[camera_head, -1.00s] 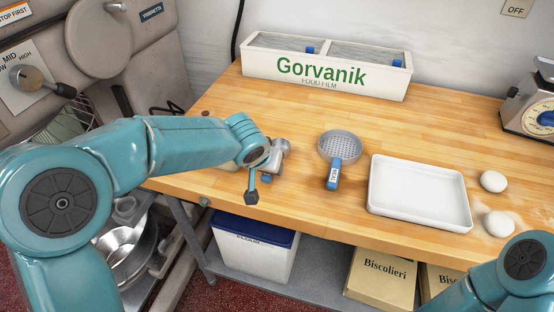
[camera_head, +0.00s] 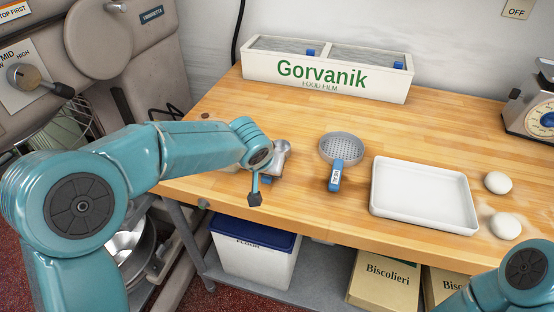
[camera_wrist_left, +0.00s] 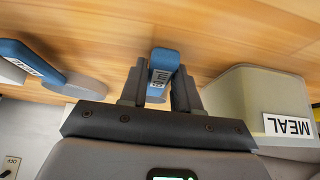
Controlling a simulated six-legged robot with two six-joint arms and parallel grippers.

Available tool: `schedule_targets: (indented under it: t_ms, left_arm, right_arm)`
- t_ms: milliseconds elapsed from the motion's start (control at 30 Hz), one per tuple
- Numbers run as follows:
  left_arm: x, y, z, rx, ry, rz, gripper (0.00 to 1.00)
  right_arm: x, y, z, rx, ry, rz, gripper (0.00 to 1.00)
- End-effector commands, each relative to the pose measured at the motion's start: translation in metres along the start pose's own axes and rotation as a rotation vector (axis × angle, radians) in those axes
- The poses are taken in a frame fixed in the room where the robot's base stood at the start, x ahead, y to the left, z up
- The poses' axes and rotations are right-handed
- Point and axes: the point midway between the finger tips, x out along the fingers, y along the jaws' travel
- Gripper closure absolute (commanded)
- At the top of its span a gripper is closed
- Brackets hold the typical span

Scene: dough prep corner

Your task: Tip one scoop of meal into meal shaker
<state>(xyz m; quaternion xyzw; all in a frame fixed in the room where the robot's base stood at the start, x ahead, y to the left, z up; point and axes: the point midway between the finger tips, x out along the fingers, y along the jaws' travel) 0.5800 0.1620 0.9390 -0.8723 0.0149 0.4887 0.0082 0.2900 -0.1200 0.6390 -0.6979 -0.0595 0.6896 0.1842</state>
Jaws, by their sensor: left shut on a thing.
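My left gripper (camera_wrist_left: 160,76) is shut on the blue labelled handle of a scoop (camera_wrist_left: 163,60). In the head view the scoop's metal bowl (camera_head: 282,150) shows just beyond my left wrist, low over the table's left part. I cannot tell whether it holds meal or touches the wood. The meal shaker (camera_head: 341,147), a round grey perforated top with a blue labelled handle, lies to its right. The shaker also shows at the left of the wrist view (camera_wrist_left: 75,86). A cream bin labelled MEAL (camera_wrist_left: 232,92) stands at the right there; my arm mostly hides it in the head view.
A white tray (camera_head: 384,165) lies right of the shaker, with two dough balls (camera_head: 497,183) beside it. Wood is clear behind the shaker.

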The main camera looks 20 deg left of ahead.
Motion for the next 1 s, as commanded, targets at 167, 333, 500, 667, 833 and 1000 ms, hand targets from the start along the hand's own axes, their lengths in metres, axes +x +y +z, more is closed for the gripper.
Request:
schedule_targets:
  t_ms: [167,333,500,667,833,1000]
  left_arm:
    - [-0.013,0.000,-0.008,0.001,0.003,0.000,1.00]
    - [-0.024,0.000,-0.015,0.000,0.002,0.000,1.00]
    - [-0.033,0.000,-0.021,0.000,0.002,0.000,1.00]
    - [-0.033,0.000,-0.021,0.001,0.001,0.000,1.00]
    - [-0.033,0.000,-0.020,0.001,0.002,0.000,1.00]
    - [-0.033,0.000,-0.020,0.000,0.002,0.000,1.00]
  right_arm:
    - [-0.009,-0.003,0.000,0.000,0.000,0.000,0.57]
    - [-0.017,-0.006,0.000,0.000,0.000,0.000,0.57]
    - [-0.022,-0.008,0.000,0.000,0.000,0.000,0.57]
    - [-0.021,-0.008,0.000,0.000,0.000,0.000,0.57]
    - [-0.021,-0.008,0.000,0.000,0.000,0.000,0.57]
    - [-0.021,-0.008,0.000,0.000,0.000,0.000,0.57]
